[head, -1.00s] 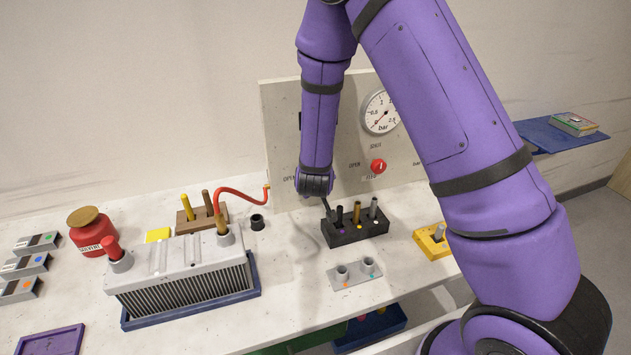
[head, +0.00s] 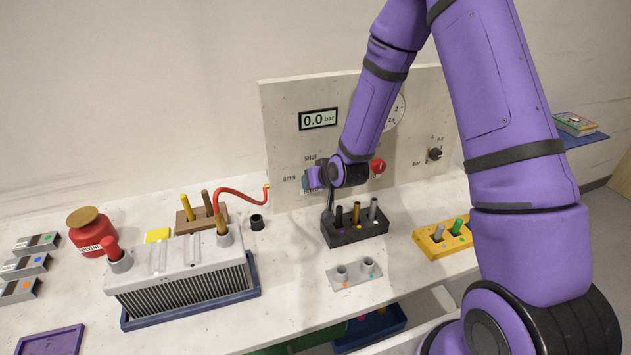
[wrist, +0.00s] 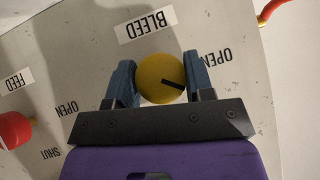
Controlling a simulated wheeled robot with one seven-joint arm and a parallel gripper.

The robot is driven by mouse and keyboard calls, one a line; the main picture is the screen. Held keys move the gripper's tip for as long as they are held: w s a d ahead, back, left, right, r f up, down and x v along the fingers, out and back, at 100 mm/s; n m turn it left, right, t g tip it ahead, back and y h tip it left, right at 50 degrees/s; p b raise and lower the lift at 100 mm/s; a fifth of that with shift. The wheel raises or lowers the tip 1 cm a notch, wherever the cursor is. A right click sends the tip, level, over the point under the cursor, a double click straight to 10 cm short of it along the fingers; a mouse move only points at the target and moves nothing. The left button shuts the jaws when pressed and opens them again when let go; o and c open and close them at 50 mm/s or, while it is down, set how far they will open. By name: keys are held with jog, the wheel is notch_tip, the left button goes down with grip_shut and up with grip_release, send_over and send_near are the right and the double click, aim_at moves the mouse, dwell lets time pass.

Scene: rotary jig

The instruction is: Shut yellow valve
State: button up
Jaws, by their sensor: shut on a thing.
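The yellow valve (wrist: 152,72) is a round knob with a black pointer line, on the panel beside the BLEED label. In the wrist view the line points right and slightly down, roughly toward the OPEN side. My gripper (wrist: 160,82) is shut on this knob, with one blue finger on each side. In the head view my gripper (head: 313,180) is at the lower left of the panel, between the OPEN and SHUT labels, and hides the knob. In the wrist view the SHUT label for this knob is not visible.
A red knob (head: 378,166) sits just right of my gripper on the panel (head: 283,125), whose display reads 0.0 bar. A black block with pegs (head: 343,236) stands below. A red hose (head: 240,192) ends at the panel's left edge.

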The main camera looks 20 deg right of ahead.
jog(key=m+y, duration=0.2)
jog(key=y, duration=0.1)
jog(key=shift+d+m+y, duration=0.1)
jog(key=shift+m+y, duration=0.2)
jog(key=shift+y, duration=0.1)
jog(key=m+t+y, duration=0.1)
jog(key=m+y, duration=0.1)
jog(key=y, duration=0.1)
jog(key=shift+t+y, duration=0.3)
jog(key=shift+m, duration=0.3)
jog(key=o, duration=0.9)
